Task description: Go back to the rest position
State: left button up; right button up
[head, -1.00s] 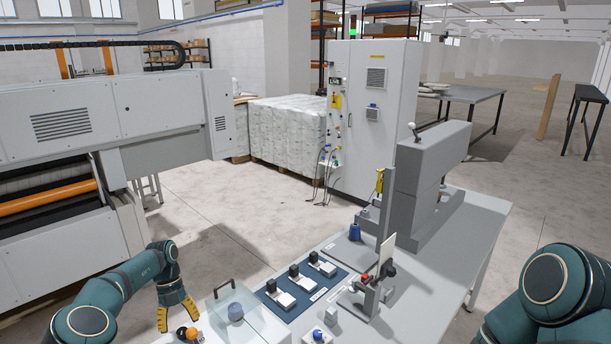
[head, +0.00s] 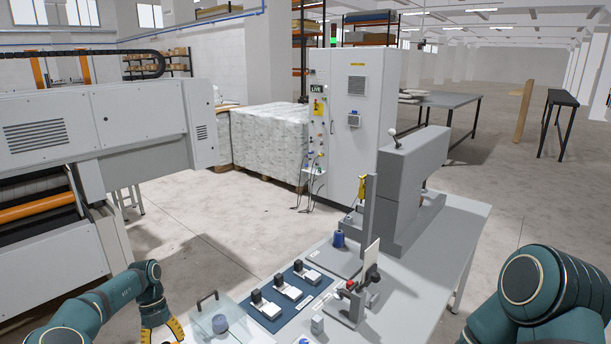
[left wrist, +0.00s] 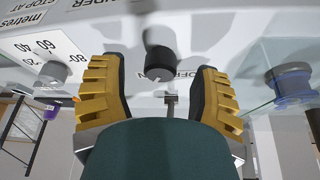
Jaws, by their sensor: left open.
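My left gripper (head: 162,334) has yellow fingers and is at the bottom edge of the head view, left of the clear-covered box (head: 218,322) on the bench. In the left wrist view its fingers (left wrist: 158,72) are spread apart. A black knob (left wrist: 160,64) on a white panel shows between them; I cannot tell its distance from the fingers, but they are not closed on it. My right arm (head: 545,290) shows only as teal links at the lower right; its gripper is out of view.
The grey bench (head: 440,235) carries a blue mat (head: 268,309) with several switch-like blocks, a red-topped stand and a tall grey press (head: 412,185). Open floor (head: 240,235) lies behind.

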pick_arm(q)
jog(key=v, duration=0.5)
jog(key=shift+w+r, duration=0.15)
jog(key=shift+r, duration=0.15)
jog(key=x, duration=0.7)
jog(key=shift+f, duration=0.25)
jog(key=shift+a+r+n, duration=0.1)
jog(key=shift+r+n, duration=0.1)
jog(key=shift+n, duration=0.3)
jog(key=n+t+h, duration=0.1)
jog(key=n, duration=0.4)
jog(key=n+t, duration=0.1)
jog(key=n, duration=0.1)
jog(key=shift+t+h, duration=0.3)
jog(key=n+t, duration=0.1)
jog(key=n, duration=0.2)
jog(key=shift+a+r+n+t, duration=0.15)
jog(key=shift+r+n+t, duration=0.2)
jog(key=shift+n, duration=0.25)
jog(key=v, duration=1.2)
jog(key=shift+a+r, duration=0.2)
jog(key=shift+r, duration=0.05)
jog(key=shift+f, duration=0.15)
